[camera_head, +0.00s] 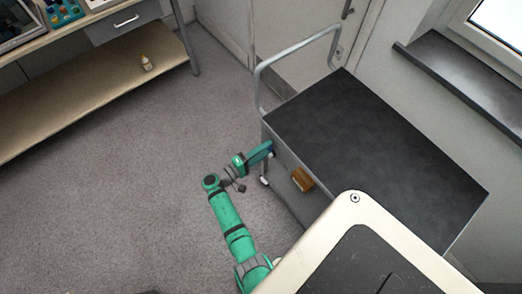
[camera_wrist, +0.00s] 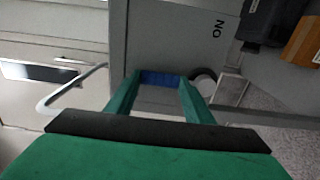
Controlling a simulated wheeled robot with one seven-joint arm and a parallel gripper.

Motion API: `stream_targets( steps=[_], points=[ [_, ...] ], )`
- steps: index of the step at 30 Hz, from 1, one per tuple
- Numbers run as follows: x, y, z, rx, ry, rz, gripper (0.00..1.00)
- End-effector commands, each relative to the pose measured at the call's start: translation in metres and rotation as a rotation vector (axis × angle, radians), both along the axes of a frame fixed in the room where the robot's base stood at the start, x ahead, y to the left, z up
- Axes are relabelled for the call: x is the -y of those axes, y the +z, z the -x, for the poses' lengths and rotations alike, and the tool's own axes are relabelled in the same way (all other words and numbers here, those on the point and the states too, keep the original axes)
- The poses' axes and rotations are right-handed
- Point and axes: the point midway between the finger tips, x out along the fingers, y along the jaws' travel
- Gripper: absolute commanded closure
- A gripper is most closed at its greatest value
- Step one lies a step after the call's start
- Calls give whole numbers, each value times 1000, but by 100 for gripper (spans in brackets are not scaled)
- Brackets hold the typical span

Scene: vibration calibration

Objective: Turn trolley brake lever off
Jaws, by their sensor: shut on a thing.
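The trolley (camera_head: 390,150) has a dark flat top, grey sides and a pale tubular handle (camera_head: 290,50). My gripper (camera_head: 270,148) reaches its near left end below the top edge. In the wrist view, my gripper's (camera_wrist: 160,80) two green fingers run forward to the grey panel (camera_wrist: 170,35). A blue piece (camera_wrist: 160,78) spans between the fingertips; I cannot tell whether it is the brake lever or finger pads. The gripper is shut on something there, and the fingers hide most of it. Upside-down lettering (camera_wrist: 217,28) on the panel seems to read ON.
A caster wheel (camera_wrist: 205,78) sits close to the right finger. An orange-brown block (camera_head: 302,180) is at the trolley's near side. A workbench (camera_head: 100,85) with a small bottle (camera_head: 146,62) on its lower shelf stands left. The carpet (camera_head: 110,200) between is clear.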

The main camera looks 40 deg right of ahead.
Motion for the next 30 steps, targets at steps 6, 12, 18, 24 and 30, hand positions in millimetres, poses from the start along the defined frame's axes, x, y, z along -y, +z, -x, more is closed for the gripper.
stream_targets(
  steps=[6, 12, 18, 24, 30],
  points=[
    [0, 0, -1, -8, 1, -1, 93],
    [0, 0, 0, -9, 1, -1, 46],
    [0, 0, 0, -7, 0, -1, 34],
    [-2, 0, -1, -6, 1, -1, 34],
    [-26, 0, -4, -6, 4, -1, 34]
  ],
)
